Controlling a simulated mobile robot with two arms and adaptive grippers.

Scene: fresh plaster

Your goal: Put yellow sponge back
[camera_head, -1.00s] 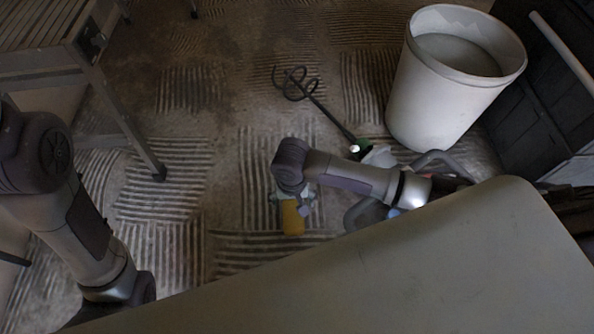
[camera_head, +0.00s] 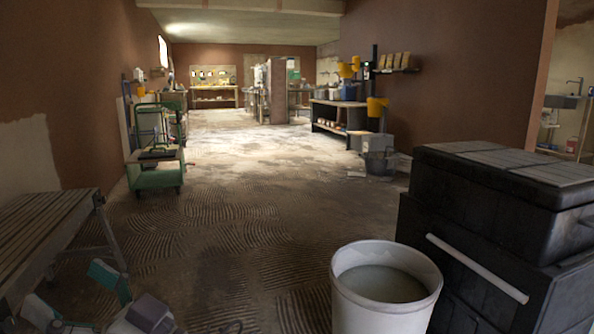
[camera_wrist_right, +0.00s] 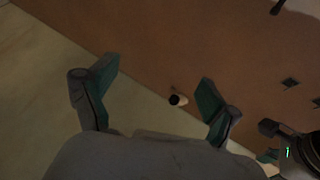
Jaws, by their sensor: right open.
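I cannot make out the yellow sponge for certain in either view now. Small yellowish blocks (camera_head: 395,61) sit on a wall shelf at the right, too far off to identify.
A white bucket (camera_head: 385,290) stands close at the bottom right beside a black chest (camera_head: 500,230). A slatted bench (camera_head: 45,240) stands at the left. A green cart (camera_head: 155,175) is farther back. The ridged floor (camera_head: 240,220) between is largely clear.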

